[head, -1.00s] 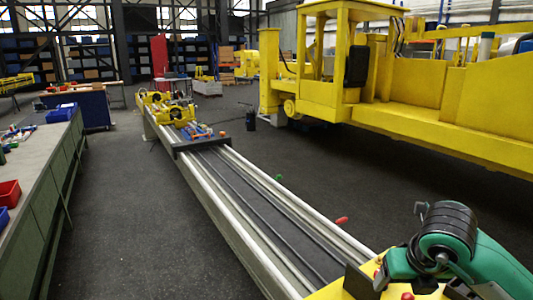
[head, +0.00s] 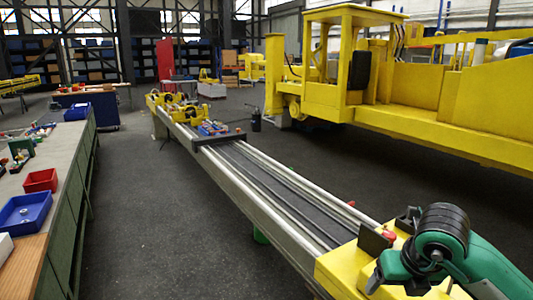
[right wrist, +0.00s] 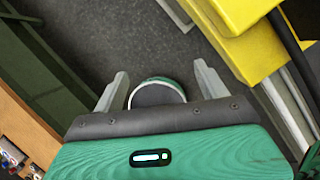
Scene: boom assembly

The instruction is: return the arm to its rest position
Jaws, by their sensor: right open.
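My right arm (head: 440,232), green with black rings, comes in at the lower right of the head view, bent beside the yellow end block of the boom. My right gripper (right wrist: 161,70) shows in the right wrist view with its two grey fingers apart. Between and beyond the fingers is a round dark disc with a green rim (right wrist: 157,93); I cannot tell what it is or how far off it lies. Nothing is seen clamped between the fingers. In the head view the fingers are mostly hidden. My left gripper is not in view.
The long boom with rails (head: 270,190) runs away from the yellow end block (head: 343,262), which is close to my right arm. A workbench (head: 72,170) with a red bin (head: 40,180) and a blue bin (head: 24,211) stands left. A yellow machine (head: 400,95) stands right. Dark floor lies clear between bench and boom.

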